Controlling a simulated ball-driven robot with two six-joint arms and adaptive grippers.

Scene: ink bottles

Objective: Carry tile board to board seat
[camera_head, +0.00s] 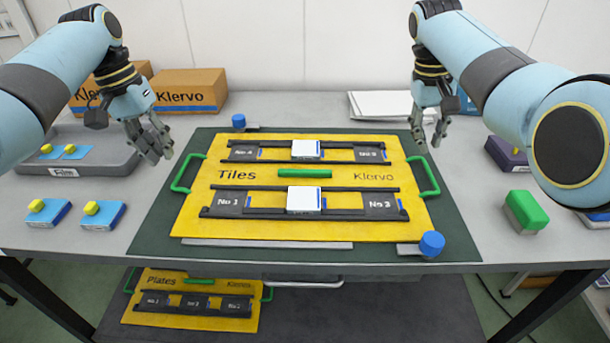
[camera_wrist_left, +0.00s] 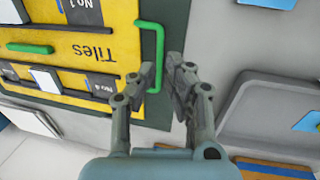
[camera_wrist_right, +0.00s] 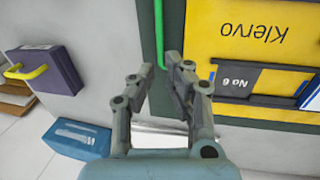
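The yellow tile board (camera_head: 258,228), marked Tiles and Klervo, lies on a dark green mat (camera_head: 150,232) on the table. It has black slotted rails, two white tiles, a green middle bar (camera_head: 305,173) and a green handle at each side. My left gripper (camera_head: 158,154) is open and empty above the mat, just left of the left handle (camera_head: 183,172); this handle also shows in the left wrist view (camera_wrist_left: 155,55). My right gripper (camera_head: 430,140) is open and empty above and behind the right handle (camera_head: 430,175). I cannot tell which surface is the board seat.
Blue knobs stand at the mat's back left (camera_head: 239,121) and front right (camera_head: 432,244). A grey tray (camera_head: 75,160) and blue blocks lie left. A green-topped block (camera_head: 525,211) lies right. Cardboard boxes (camera_head: 190,90) stand behind. A yellow Plates board (camera_head: 190,300) lies below the table.

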